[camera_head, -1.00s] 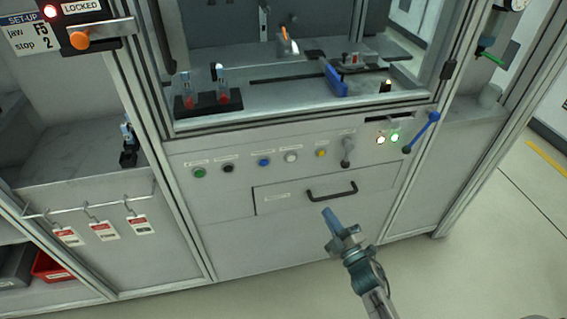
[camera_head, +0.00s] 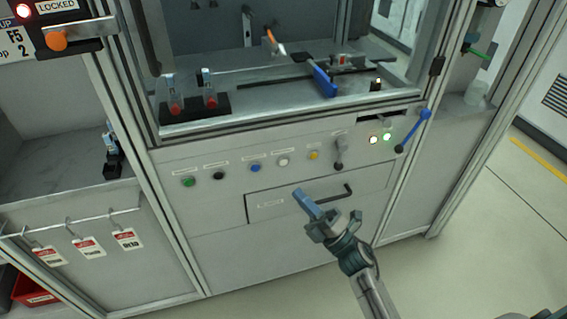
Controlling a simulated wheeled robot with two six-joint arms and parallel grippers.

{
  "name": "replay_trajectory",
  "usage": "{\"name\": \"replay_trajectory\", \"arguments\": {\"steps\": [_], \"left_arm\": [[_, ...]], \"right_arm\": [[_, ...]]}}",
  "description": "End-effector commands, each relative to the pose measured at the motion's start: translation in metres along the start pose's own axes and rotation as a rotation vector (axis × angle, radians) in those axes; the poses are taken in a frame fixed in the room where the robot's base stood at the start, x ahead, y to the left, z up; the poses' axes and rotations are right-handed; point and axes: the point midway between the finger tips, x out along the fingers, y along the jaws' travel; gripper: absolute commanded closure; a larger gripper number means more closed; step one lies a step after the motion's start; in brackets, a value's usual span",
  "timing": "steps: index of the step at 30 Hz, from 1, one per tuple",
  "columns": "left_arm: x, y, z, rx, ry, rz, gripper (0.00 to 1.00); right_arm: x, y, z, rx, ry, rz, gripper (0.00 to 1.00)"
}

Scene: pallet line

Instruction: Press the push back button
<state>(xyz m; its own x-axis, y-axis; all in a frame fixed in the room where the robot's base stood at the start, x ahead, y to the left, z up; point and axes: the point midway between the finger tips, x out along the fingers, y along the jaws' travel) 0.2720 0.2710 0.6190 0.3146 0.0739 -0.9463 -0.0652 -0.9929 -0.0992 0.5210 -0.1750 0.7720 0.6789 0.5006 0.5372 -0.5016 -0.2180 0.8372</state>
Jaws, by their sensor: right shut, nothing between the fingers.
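A row of push buttons sits on the grey front panel: green (camera_head: 187,182), black (camera_head: 219,175), blue (camera_head: 255,168), white (camera_head: 283,161) and yellow (camera_head: 314,155). Each has a small label above it, too small to read, so I cannot tell which is the push back button. My right gripper (camera_head: 303,197) is shut and empty. Its blue fingertips show just below the white and blue buttons in the picture, over the drawer front, and appear apart from the panel. My left gripper is not in view.
A drawer (camera_head: 270,203) with a black handle (camera_head: 349,190) lies below the buttons. Tags (camera_head: 88,247) hang at the left. Open floor lies at the right.

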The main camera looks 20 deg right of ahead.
Motion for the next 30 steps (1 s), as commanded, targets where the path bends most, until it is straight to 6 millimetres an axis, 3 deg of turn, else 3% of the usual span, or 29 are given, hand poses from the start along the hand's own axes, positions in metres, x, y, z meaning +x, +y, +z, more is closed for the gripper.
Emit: {"name": "replay_trajectory", "arguments": {"steps": [9, 15, 30], "left_arm": [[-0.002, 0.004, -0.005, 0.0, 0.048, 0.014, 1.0], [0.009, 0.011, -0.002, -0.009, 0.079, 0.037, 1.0], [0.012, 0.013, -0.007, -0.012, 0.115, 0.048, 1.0]], "right_arm": [[0.029, -0.023, 0.022, 0.0, -0.001, 0.001, 1.0], [0.046, -0.035, 0.034, 0.002, -0.002, 0.001, 1.0], [0.057, -0.042, 0.042, 0.001, -0.001, -0.001, 1.0]]}}
